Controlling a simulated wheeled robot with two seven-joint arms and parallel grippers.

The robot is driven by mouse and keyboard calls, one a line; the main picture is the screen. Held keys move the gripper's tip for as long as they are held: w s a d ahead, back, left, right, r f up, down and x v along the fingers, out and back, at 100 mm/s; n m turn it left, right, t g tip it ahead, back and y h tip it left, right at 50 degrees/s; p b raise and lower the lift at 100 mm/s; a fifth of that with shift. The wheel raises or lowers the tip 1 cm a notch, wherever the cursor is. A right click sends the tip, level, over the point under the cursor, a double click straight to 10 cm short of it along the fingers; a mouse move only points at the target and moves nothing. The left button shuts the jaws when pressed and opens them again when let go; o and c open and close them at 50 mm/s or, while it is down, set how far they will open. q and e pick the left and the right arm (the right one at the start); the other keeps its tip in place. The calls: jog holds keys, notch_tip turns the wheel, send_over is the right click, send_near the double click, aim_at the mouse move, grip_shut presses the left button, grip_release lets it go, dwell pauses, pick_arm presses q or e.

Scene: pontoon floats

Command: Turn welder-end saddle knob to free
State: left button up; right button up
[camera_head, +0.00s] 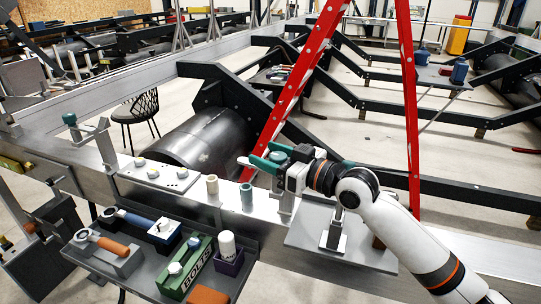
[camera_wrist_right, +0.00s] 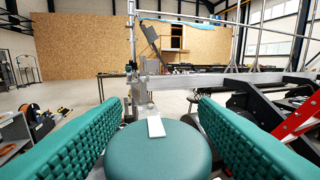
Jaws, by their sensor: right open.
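A round teal knob (camera_wrist_right: 158,155) with a white pointer mark (camera_wrist_right: 155,127) fills the lower middle of the right wrist view. The pointer points away from my wrist. My right gripper (camera_head: 262,158) is open, with one teal ribbed finger on each side of the knob. In the wrist view a gap shows at the left finger; contact at the right finger cannot be told. In the head view this knob (camera_head: 277,157) sits on a metal saddle (camera_head: 286,203) on the beam, partly hidden by the gripper. Another saddle with a teal knob (camera_head: 69,119) stands at the left. My left gripper is not in view.
A red stepladder (camera_head: 300,80) stands just behind my right gripper. A black pipe (camera_head: 205,140) lies beyond the beam. A grey tray (camera_head: 105,262) with tools and a green bolts box (camera_head: 186,270) hangs in front. Two small cylinders (camera_head: 212,186) stand left of the saddle.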

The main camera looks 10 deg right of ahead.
notch_tip(320, 180, up, 10)
jog(key=b, duration=0.1)
jog(key=shift+b, duration=0.35)
dwell(0.3)
